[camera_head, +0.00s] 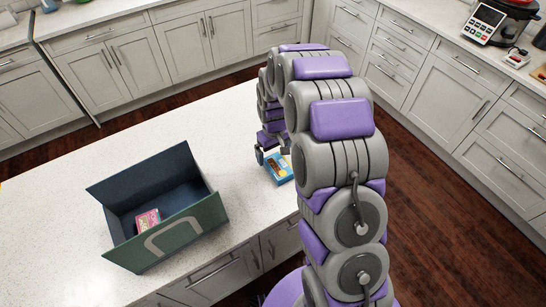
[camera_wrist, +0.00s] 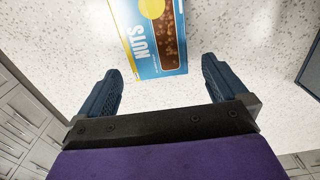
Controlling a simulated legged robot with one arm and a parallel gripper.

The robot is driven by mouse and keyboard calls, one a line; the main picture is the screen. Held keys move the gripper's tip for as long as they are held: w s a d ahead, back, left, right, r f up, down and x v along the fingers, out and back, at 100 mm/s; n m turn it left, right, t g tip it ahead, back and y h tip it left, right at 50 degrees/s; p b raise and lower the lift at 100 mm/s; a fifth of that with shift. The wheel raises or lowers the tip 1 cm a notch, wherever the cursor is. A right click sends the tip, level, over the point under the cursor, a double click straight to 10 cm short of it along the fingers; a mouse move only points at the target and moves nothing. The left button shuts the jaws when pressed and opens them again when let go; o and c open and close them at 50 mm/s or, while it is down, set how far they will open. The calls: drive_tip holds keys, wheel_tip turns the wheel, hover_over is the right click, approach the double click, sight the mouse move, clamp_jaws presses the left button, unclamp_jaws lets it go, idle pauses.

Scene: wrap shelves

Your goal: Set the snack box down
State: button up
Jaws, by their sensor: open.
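The snack box (camera_wrist: 146,42) is blue, yellow and brown, with the word NUTS on its face. It lies on the white countertop, and in the head view the blue box (camera_head: 279,168) is beside my arm, right of the green bin. My gripper (camera_wrist: 163,85) is open in the wrist view. Its two dark blue fingers are wide apart, and the box lies beyond their tips, with nothing between the fingers. In the head view my gripper (camera_head: 271,156) is at the box and partly hidden by my arm.
An open dark green bin (camera_head: 205,215) stands on the countertop (camera_head: 60,215) at left, with a small pink box (camera_head: 148,220) inside. The bin's edge also shows in the wrist view (camera_wrist: 311,70). Cabinets (camera_head: 120,65) line the back. Clear countertop lies around the bin.

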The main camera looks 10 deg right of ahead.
sight(273, 159)
drive_tip(key=s+r, duration=0.4)
drive_tip(key=r, duration=0.3)
drive_tip(key=s+r, duration=0.4)
drive_tip(key=r, duration=0.3)
drive_tip(key=s+r+m+g, duration=0.1)
drive_tip(key=s+r, duration=0.3)
drive_tip(key=s, duration=1.1)
drive_tip(key=s+r+m, duration=0.2)
drive_tip(key=s+r, duration=0.2)
drive_tip(key=s, duration=1.1)
drive_tip(key=shift+m+g+p, duration=0.3)
drive_tip(key=shift+g+p, duration=0.1)
drive_tip(key=shift+w+f, duration=0.1)
drive_tip(key=shift+f, duration=0.1)
